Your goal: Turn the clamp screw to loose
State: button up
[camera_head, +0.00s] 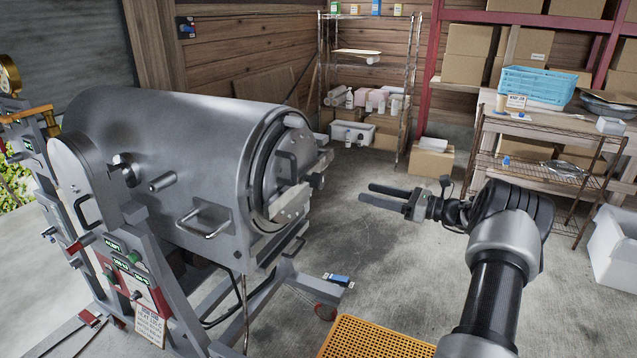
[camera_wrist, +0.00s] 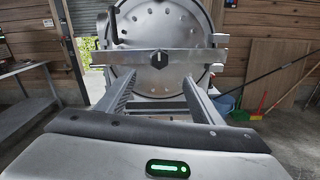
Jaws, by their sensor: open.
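The clamp screw (camera_wrist: 157,60) looks like a dark knob with a pale pointer mark, at the middle of a flat metal crossbar (camera_wrist: 190,59). The bar spans the round, studded door (camera_wrist: 170,30) of a grey metal drum (camera_head: 165,140).
A dark crank handle (camera_wrist: 112,22) sits at the door's upper left. An orange perforated mat (camera_head: 375,340) lies on the floor in front. A wire shelf (camera_head: 540,150) with a blue crate (camera_head: 538,84) stands at the right. The concrete floor between drum and gripper is clear.

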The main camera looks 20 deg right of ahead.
aim_at(323, 182)
jog(key=x, duration=1.7)
jog(key=shift+f+p, duration=0.1)
jog(key=shift+p, duration=0.25)
jog(key=c, duration=1.1)
jog(key=shift+o, duration=0.2)
